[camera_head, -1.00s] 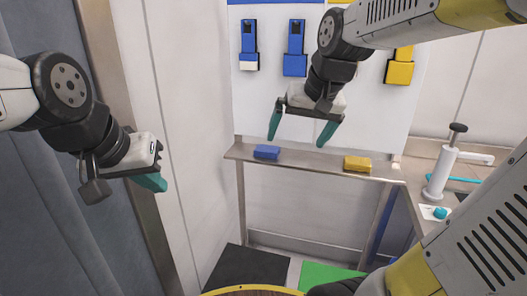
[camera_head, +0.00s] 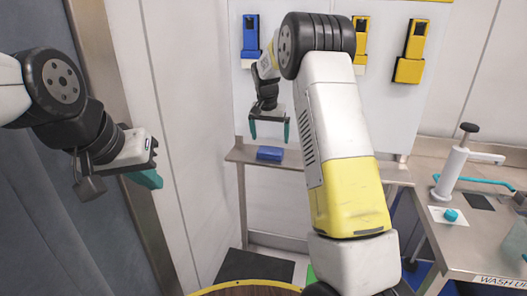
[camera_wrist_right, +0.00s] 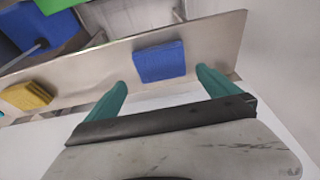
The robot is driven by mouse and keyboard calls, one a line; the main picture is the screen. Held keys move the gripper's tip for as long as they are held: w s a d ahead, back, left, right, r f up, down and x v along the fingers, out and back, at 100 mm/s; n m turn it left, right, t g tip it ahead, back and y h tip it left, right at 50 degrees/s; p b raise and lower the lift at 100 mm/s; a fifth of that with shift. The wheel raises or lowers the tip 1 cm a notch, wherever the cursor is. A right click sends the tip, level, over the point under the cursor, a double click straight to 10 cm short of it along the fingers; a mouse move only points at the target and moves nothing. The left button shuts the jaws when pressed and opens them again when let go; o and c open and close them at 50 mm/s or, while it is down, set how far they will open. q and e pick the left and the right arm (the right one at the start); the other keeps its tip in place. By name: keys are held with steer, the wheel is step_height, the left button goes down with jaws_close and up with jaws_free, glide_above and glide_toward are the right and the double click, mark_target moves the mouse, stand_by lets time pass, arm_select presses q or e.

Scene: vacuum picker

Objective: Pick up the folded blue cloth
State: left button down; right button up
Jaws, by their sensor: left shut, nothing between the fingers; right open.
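The folded blue cloth (camera_head: 270,153) lies on the narrow metal shelf (camera_head: 236,155) at the wall. It also shows in the right wrist view (camera_wrist_right: 160,62), lying beyond the fingertips and between them in the picture. My right gripper (camera_head: 270,138) is open and empty, just above the cloth, apart from it. Its teal fingers show in the right wrist view (camera_wrist_right: 160,88). My left gripper (camera_head: 150,178) is shut and empty at the left, beside the doorway, far from the cloth.
A yellow cloth (camera_wrist_right: 27,96) lies farther along the same shelf; my right arm hides it in the head view. Blue and yellow holders (camera_head: 408,52) hang on the wall above. A metal counter (camera_head: 460,235) with a white pump dispenser (camera_head: 450,170) stands at the right.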

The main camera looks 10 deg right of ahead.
mark_target(271, 150)
steer(key=x, duration=0.6)
steer(key=shift+f, duration=0.2)
steer(key=c, duration=1.1)
steer(key=shift+r, duration=0.1)
steer(key=shift+r, duration=0.4)
steer(key=v, duration=0.2)
steer(key=shift+w+r, duration=0.2)
steer(key=shift+r, duration=0.25)
steer(key=s+d+r, duration=0.1)
steer(key=s+d, duration=0.1)
steer(key=s, duration=1.3)
steer(key=shift+s, duration=0.35)
steer(key=shift+r, duration=0.1)
